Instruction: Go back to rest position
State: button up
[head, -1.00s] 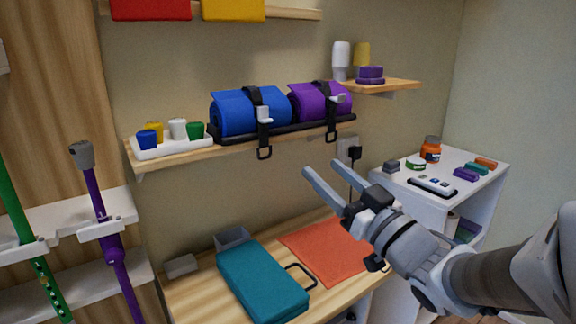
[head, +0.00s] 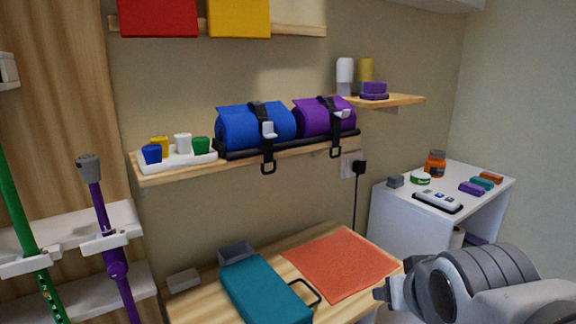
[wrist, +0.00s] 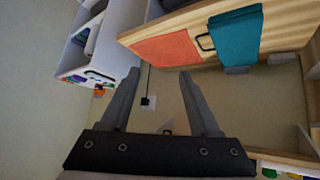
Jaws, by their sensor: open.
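My gripper (wrist: 158,95) shows in the wrist view with its two fingers spread apart and nothing between them. Beyond it are the wall and the wooden bench, seen upside down. In the head view only part of my arm shows at the lower right, in front of the bench's right end. The fingers are hidden or too unclear there to make out.
The wooden bench (head: 212,302) holds a teal case (head: 262,292) and an orange mat (head: 340,264). A white side table (head: 398,213) with small items stands at right. A wall shelf (head: 185,174) carries blue (head: 240,127) and purple rolls (head: 315,117). Open air lies above the bench.

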jog(key=s+a+f+g+y+p, duration=0.1)
jog(key=s+a+g, duration=0.2)
jog(key=s, duration=0.5)
notch_tip(320, 180, up, 14)
jog(key=p, duration=1.4)
jog(key=shift+w+d+f, duration=0.15)
